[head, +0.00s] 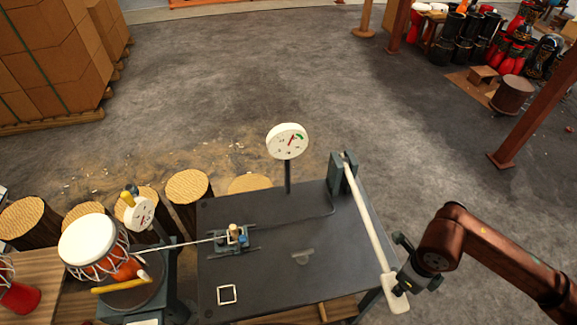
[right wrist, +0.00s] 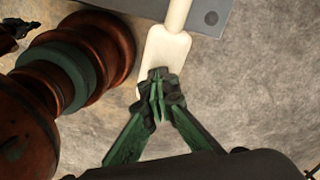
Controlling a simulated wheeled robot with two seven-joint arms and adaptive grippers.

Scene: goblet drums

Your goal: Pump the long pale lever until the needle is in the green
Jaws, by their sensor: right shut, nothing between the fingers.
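The long pale lever (head: 368,220) runs from a dark upright bracket (head: 343,172) at the table's back right to a wide paddle end (head: 396,291) past the right edge. The round white gauge (head: 288,141) stands on a post at the back. Its red needle points up and slightly right, just left of the green arc, as far as the small dial shows. My right gripper (head: 407,277) is shut and empty at the paddle. In the right wrist view its closed fingertips (right wrist: 160,85) overlap the pale paddle (right wrist: 165,55); contact is unclear. My left gripper is out of view.
The dark table (head: 280,285) carries a small clamp mechanism (head: 234,238) and a white-framed square (head: 227,294). At left are a red-and-white drum (head: 88,240) and a smaller gauge (head: 139,213). Stumps (head: 188,187) stand behind. Floor to the right is open up to a brown post (head: 535,105).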

